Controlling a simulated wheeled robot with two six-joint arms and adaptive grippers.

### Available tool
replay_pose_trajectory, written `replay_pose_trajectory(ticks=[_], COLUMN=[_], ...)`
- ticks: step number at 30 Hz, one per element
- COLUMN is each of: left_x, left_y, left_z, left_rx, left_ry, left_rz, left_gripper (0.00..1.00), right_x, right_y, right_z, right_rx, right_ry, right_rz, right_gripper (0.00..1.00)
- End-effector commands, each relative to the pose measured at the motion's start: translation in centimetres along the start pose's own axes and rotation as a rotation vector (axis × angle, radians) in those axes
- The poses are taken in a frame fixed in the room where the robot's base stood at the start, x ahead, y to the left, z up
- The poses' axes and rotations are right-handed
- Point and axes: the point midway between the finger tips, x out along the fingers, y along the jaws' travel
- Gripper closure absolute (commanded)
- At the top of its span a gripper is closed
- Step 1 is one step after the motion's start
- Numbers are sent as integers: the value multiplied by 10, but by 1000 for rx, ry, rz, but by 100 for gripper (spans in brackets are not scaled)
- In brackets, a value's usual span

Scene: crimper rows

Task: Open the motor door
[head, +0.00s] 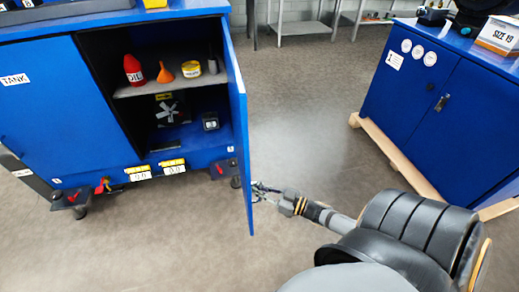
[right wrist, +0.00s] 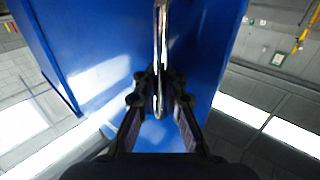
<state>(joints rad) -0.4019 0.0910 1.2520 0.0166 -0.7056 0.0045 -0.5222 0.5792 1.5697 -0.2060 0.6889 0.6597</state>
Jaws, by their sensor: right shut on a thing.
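The motor door (head: 239,110) is a blue panel at the right side of the blue cabinet (head: 55,120). It stands swung open, seen nearly edge-on, with the cabinet's inside showing. My right gripper (head: 262,190) is at the door's outer face, low near its free edge. In the right wrist view, my right gripper (right wrist: 160,92) is shut on a shiny upright metal handle (right wrist: 161,50) in front of the blue door (right wrist: 205,60). In the head view the handle is mostly hidden by the fingers. My left gripper is not in view.
Inside, a shelf (head: 140,90) holds a red oil bottle (head: 133,72), an orange funnel (head: 165,75) and a yellow-labelled tub (head: 191,69); a fan (head: 168,112) sits below. Another blue cabinet (head: 420,110) on a wooden base stands right. The floor between is clear.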

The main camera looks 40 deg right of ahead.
Motion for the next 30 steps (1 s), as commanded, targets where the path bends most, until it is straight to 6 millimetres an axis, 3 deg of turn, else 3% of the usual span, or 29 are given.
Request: replay_pose_trajectory(ticks=[12, 13, 15, 26, 30], left_x=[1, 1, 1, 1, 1], left_y=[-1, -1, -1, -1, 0], left_z=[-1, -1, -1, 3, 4], left_rx=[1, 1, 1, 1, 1], left_ry=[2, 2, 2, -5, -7], left_rz=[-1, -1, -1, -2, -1], left_gripper=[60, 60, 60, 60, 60], right_x=[-4, -4, -4, -2, -15], right_y=[-3, -3, -3, -1, -2], right_z=[6, 6, 5, 3, 4], right_rx=[1, 1, 0, 0, 1], right_ry=[-10, -10, -10, -5, -9], right_rz=[-3, -3, -3, -2, -4], right_gripper=[100, 90, 81, 81, 81])
